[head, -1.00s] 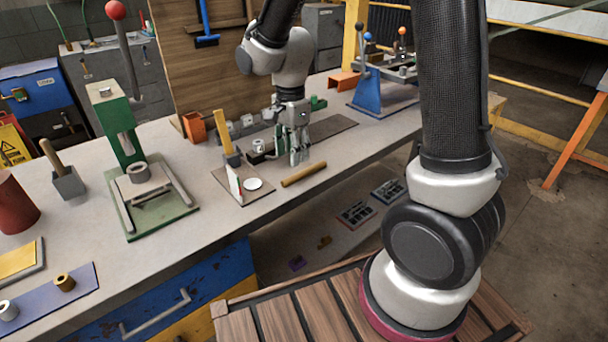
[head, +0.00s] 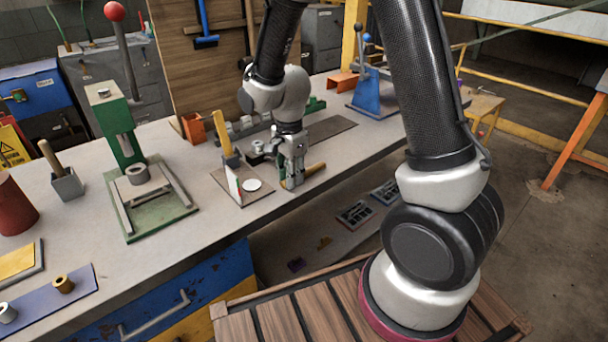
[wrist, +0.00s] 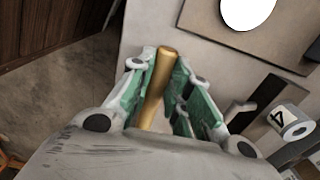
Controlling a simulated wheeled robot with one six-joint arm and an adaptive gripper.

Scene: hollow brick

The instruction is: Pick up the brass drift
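The brass drift (head: 316,169), a gold-coloured rod, lies on the grey workbench near its front edge. In the head view my gripper (head: 293,182) is down over it and hides its middle; both ends show. In the wrist view the drift (wrist: 158,85) runs lengthwise between the green-padded fingers of my gripper (wrist: 167,76). The fingertips are spread wider than the drift, one on each side. The gripper looks open around it, with no firm contact visible.
Left of my gripper is a brown board (head: 262,197) with a white disc (head: 252,184) and an upright white card. A yellow-handled tool (head: 222,133) and a numbered white cylinder (wrist: 288,119) stand close by. A green press (head: 130,190) is farther left.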

